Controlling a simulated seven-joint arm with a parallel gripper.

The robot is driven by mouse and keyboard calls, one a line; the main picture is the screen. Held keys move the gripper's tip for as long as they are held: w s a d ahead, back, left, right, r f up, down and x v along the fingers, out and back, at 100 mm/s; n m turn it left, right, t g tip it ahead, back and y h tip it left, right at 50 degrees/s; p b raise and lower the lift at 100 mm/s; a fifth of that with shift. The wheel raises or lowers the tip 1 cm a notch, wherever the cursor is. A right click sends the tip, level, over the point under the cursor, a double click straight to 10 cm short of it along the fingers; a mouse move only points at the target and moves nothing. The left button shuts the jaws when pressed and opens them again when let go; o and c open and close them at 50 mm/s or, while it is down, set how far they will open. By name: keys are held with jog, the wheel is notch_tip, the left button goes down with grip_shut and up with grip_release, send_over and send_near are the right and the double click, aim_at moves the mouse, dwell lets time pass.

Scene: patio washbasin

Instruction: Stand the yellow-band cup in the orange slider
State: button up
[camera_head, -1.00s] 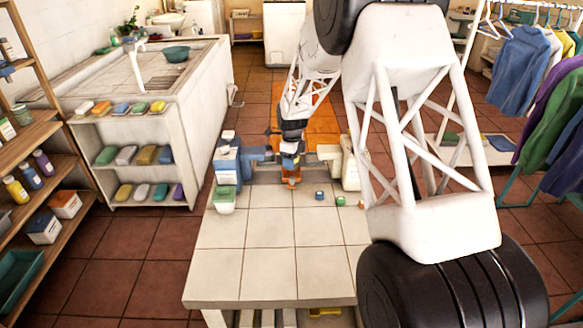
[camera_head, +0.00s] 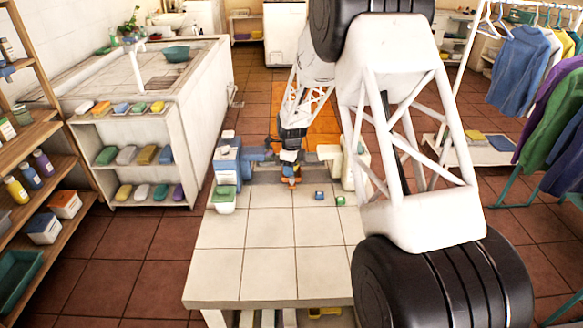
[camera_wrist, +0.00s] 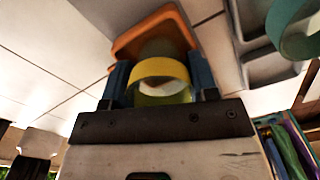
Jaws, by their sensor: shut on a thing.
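The yellow-band cup (camera_wrist: 160,72) is a clear, pale cup with a broad yellow ring, held between the blue fingers of my gripper (camera_wrist: 160,85) in the wrist view. The orange slider (camera_wrist: 128,44) is a shallow, rounded tray directly behind the cup in that view. The cup overlaps the slider there, and I cannot tell whether its base touches it. In the head view my gripper (camera_head: 290,168) is at the far middle of the tiled table, over the orange slider (camera_head: 291,181). The cup is too small to make out there.
A blue unit (camera_head: 228,160) stands left of my gripper and a cream unit (camera_head: 354,165) right. A green-topped box (camera_head: 223,197) sits at the left edge. A small blue piece (camera_head: 319,195) and green piece (camera_head: 341,200) lie right. The near tabletop (camera_head: 268,265) is clear.

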jog(key=shift+f, duration=0.5)
jog(key=shift+f, duration=0.1)
jog(key=o, duration=0.5)
jog(key=shift+s+f, duration=0.1)
jog(key=shift+f, duration=0.05)
jog(key=shift+o, duration=0.6)
jog(key=shift+s+f, duration=0.15)
jog(key=shift+f, duration=0.15)
notch_tip(320, 180, up, 14)
jog(key=shift+w, duration=0.25)
